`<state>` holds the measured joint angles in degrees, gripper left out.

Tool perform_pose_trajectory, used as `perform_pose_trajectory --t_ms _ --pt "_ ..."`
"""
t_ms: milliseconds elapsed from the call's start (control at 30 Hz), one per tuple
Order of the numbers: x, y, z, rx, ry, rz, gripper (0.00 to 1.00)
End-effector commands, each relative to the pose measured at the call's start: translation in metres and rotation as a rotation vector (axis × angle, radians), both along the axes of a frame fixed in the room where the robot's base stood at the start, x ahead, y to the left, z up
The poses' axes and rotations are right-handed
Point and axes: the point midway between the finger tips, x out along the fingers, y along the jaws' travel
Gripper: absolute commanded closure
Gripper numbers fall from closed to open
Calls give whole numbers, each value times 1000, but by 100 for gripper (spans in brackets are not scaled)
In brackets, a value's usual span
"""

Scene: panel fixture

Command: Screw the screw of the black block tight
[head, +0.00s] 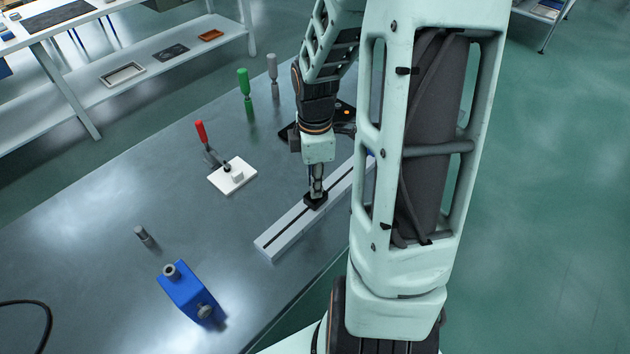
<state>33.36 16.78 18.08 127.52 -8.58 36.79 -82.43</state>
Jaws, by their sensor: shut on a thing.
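The black block (316,202) sits on the pale slotted rail (283,236), on the workbench. My gripper (316,190) points straight down directly above the block, with its fingertips at the block's top. The fingers are close together and shut on the screw of the block. The screw itself is hidden between the fingers and too small to make out, so how deep it sits cannot be told.
A white plate with a red-handled clamp (232,176) lies left of the rail. A blue block (190,292) and a grey pin (144,236) stand nearer. A green-handled tool (246,92) and a grey one (273,74) stand behind.

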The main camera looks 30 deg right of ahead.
Motion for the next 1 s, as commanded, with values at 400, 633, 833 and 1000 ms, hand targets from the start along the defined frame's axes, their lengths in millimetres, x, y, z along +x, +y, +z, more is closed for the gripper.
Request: perform_pose_trajectory --t_ms 400,633,833,1000 --pt "0 0 0 -1 0 -99 100" --pt "1 0 0 -1 0 -278 100" --pt "1 -1 0 -1 -1 -469 100" --pt "1 -1 0 -2 -1 -631 100"
